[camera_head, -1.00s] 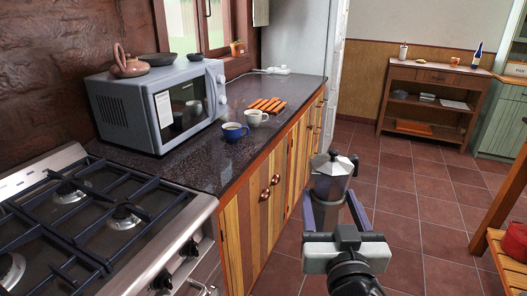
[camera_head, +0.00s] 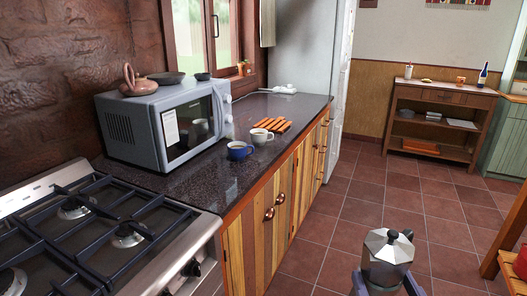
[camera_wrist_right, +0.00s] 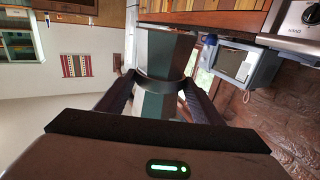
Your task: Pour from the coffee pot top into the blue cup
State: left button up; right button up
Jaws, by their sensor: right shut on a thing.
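The coffee pot top (camera_head: 386,252) is a faceted silver metal pot with a dark knob or handle, low at the right of centre in the head view. My right gripper (camera_head: 387,284) is shut on it and holds it over the floor, right of the counter. The wrist view shows the pot (camera_wrist_right: 164,60) between the two dark fingers (camera_wrist_right: 160,95). The pot looks upright in the head view. The blue cup (camera_head: 238,150) stands on the dark counter, in front of the microwave, well apart from the pot. My left gripper is out of view.
A white cup (camera_head: 261,136) stands close behind the blue cup. An orange slatted trivet (camera_head: 273,124) lies beyond it. The microwave (camera_head: 165,122) stands left of the cups, and the stove (camera_head: 100,240) is nearer. Open tiled floor lies right of the counter (camera_head: 215,184).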

aim_at(237, 150)
jog(key=z, duration=1.2)
jog(key=i, duration=2.15)
jog(key=u, duration=3.25)
jog(key=i, duration=0.5)
jog(key=z, duration=0.05)
